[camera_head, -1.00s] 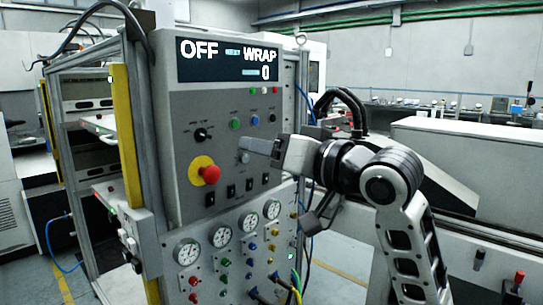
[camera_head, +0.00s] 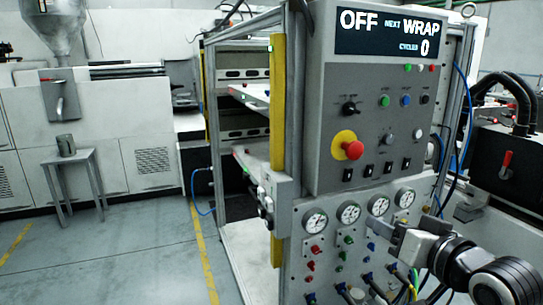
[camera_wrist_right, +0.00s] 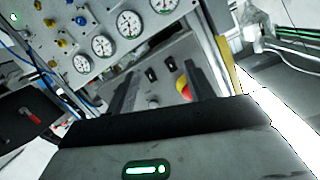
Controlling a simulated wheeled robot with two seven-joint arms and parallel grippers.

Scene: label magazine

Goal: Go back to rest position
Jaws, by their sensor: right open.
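My right gripper (camera_head: 384,226) is in the lower right of the head view, in front of the lower panel with the gauges (camera_head: 348,212). It is open and holds nothing. In the right wrist view its two dark fingers (camera_wrist_right: 164,88) stand apart, with the control panel (camera_wrist_right: 168,75) behind the gap. The control panel (camera_head: 372,122) also fills the upper right of the head view. Its display (camera_head: 388,32) reads OFF, NEXT WRAP, CYCLES 0. My left gripper is in neither view.
A red emergency button (camera_head: 353,150) on a yellow base sits on the panel. Cables hang below the gauges near my right gripper. A metal frame with shelves (camera_head: 245,95) stands left of the panel. The floor between is clear.

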